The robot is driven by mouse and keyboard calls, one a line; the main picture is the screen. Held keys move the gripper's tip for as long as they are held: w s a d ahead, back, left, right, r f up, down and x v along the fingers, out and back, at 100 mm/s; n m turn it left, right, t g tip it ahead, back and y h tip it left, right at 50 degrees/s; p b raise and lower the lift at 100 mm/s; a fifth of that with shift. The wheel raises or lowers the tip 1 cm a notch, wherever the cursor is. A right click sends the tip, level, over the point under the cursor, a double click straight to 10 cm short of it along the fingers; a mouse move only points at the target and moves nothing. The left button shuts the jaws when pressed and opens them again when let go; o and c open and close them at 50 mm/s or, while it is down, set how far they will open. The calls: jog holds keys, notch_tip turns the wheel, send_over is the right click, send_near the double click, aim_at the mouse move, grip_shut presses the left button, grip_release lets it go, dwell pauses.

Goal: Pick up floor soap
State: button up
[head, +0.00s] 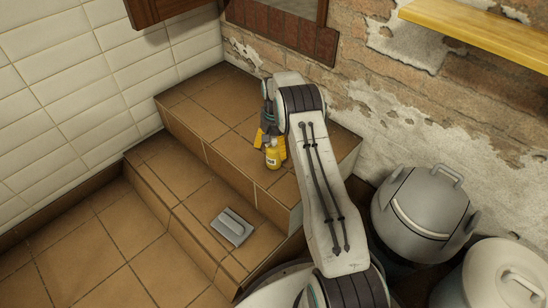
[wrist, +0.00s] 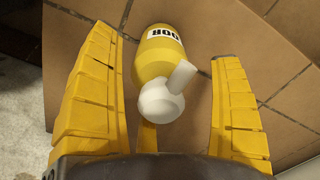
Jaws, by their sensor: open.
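The soap is a yellow bottle (head: 273,157) with a white pump head, standing on the upper tiled step in the head view. In the wrist view the bottle (wrist: 152,56) carries a white label with dark marks, and its pump points toward the upper right. My gripper (wrist: 165,62) is open, with one yellow finger on each side of the bottle. A gap shows between the bottle and each finger in the wrist view. In the head view my gripper (head: 270,140) is at the bottle and partly hidden behind it and my arm.
A grey flat object with a raised handle (head: 232,227) lies on the lower step. A grey lidded pot (head: 425,212) and a pale lidded container (head: 505,275) stand at right. A yellow shelf (head: 480,32) juts from the brick wall. The floor at left is clear.

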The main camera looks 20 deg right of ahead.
aim_at(273, 161)
jog(key=shift+f+b, duration=0.45)
jog(key=shift+f, duration=1.1)
jog(key=c, duration=1.4)
